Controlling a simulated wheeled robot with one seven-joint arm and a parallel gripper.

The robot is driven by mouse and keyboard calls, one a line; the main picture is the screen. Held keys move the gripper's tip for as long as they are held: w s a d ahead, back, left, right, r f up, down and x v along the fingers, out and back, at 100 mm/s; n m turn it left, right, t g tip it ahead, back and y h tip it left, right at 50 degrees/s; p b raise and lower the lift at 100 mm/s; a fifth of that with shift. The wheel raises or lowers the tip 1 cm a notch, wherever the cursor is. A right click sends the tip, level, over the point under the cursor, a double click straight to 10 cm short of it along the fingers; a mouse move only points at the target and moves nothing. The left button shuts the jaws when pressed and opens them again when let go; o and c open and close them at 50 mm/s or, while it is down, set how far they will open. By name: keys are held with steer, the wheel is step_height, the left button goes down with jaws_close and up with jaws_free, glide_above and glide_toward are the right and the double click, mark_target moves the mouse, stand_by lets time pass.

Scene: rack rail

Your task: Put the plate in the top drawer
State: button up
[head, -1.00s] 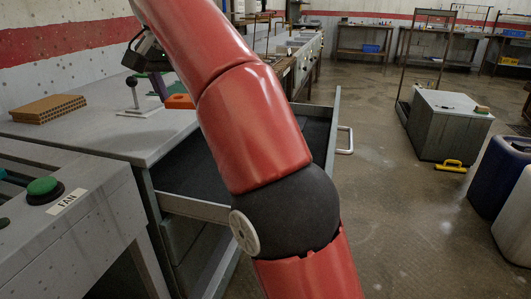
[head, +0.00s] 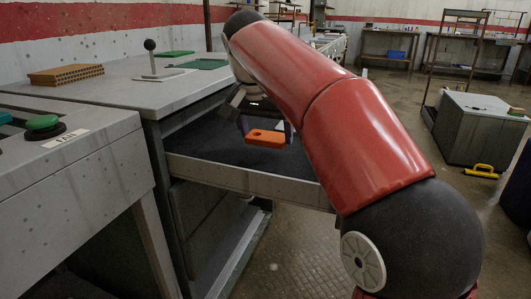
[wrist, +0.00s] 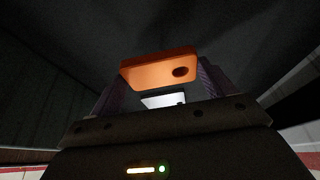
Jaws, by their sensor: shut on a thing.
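The plate (head: 265,137) is a small flat orange piece with a hole near one end. It also shows in the wrist view (wrist: 150,68). My gripper (head: 266,129) is shut on it, with a purple finger at each side. The plate hangs over the dark inside of the open top drawer (head: 250,182), behind the drawer's grey front wall. I cannot tell whether it touches the drawer floor. My red arm hides the right part of the drawer.
The grey countertop (head: 110,95) left of the drawer bears a black-knobbed lever (head: 150,60), a brown corrugated block (head: 66,74) and green flat pieces (head: 200,64). A green FAN button (head: 43,122) sits on the nearer bench. Closed fronts lie below the open drawer.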

mark_target(264, 139)
steer(key=shift+f+b, duration=0.6)
steer(key=shift+f, duration=1.15)
steer(key=shift+f, duration=0.1)
steer(key=shift+f, duration=0.15)
steer(key=o, duration=1)
steer(key=shift+s+r, duration=0.15)
steer(key=shift+r, duration=0.45)
steer(key=p+v, duration=0.4)
steer(key=v, duration=0.7)
steer(key=shift+r, duration=0.15)
